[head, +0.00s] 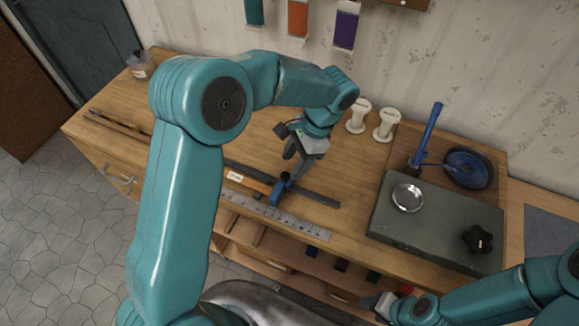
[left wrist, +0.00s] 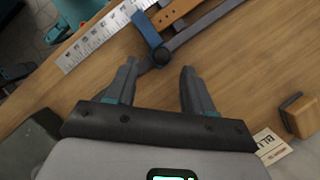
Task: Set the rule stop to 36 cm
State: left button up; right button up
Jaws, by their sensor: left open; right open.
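The blue rule stop (head: 279,189) sits on a dark rail (head: 320,199) beside a steel rule (head: 285,219) on the bench. In the left wrist view the stop (left wrist: 146,30) has a dark round end near the fingers; the rule (left wrist: 98,42) lies beyond it. The marks are too small to read. My left gripper (head: 296,169) is open and empty, just behind the stop. In the left wrist view its fingertips (left wrist: 159,68) are apart, with the stop's near end just ahead between them. My right gripper (head: 384,305) is open at the bench's front, partly hidden.
A tan strap (head: 247,181) lies along the rail left of the stop. Two white spools (head: 372,120) stand behind. A grey-green slab (head: 430,225) with a metal dish (head: 407,197) and dark knob (head: 477,239) is at right. A wooden block (left wrist: 299,115) lies near the left gripper.

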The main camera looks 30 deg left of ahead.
aim_at(286, 175)
pick_arm(q)
jog(key=x, duration=0.3)
jog(key=shift+a+f, duration=0.2)
jog(key=shift+f, duration=0.05)
jog(key=shift+w+f, duration=0.1)
jog(key=shift+f, duration=0.15)
jog(key=shift+s+r, duration=0.1)
jog(key=shift+s, duration=0.25)
jog(key=shift+w, duration=0.2)
jog(key=c, duration=1)
jog(key=shift+d, duration=0.1)
